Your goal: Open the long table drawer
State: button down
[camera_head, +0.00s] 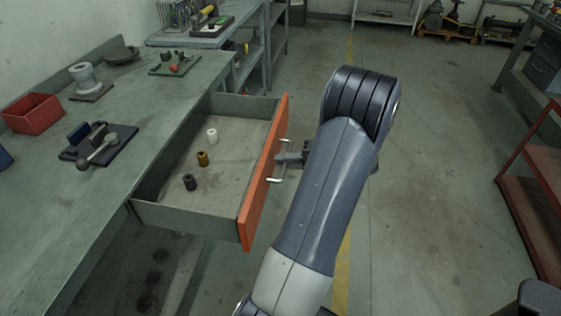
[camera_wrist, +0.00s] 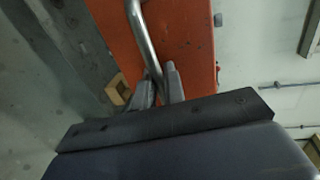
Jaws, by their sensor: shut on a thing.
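The long table drawer (camera_head: 228,165) is pulled well out from under the grey-green workbench (camera_head: 125,140). Its orange front (camera_head: 262,180) faces right and carries a silver bar handle (camera_head: 282,178). Inside lie a white, a brass-coloured and a dark small cylinder, spaced apart. My gripper (camera_head: 290,157) is at the handle, partly hidden by my arm. In the wrist view my gripper (camera_wrist: 160,88) has its two fingers shut on the handle (camera_wrist: 143,40), in front of the orange drawer front (camera_wrist: 190,45).
On the workbench are a red bin (camera_head: 33,113), a dark plate with a metal part (camera_head: 98,145) and a green board (camera_head: 174,63). A red-framed cart (camera_head: 535,185) stands at the right. The floor (camera_head: 430,180) between is clear.

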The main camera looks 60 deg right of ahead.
dwell(0.3)
jog(key=c, duration=1.6)
grip_release()
jog(key=shift+c, duration=0.2)
jog(key=v, duration=1)
jog(key=shift+s+d, duration=0.2)
jog(key=shift+s, duration=0.15)
jog(key=shift+w, duration=0.1)
jog(key=x, duration=1)
jog(key=shift+w+a, duration=0.2)
jog(key=shift+w, duration=0.05)
jog(key=shift+w+a, duration=0.1)
jog(key=shift+w, duration=0.1)
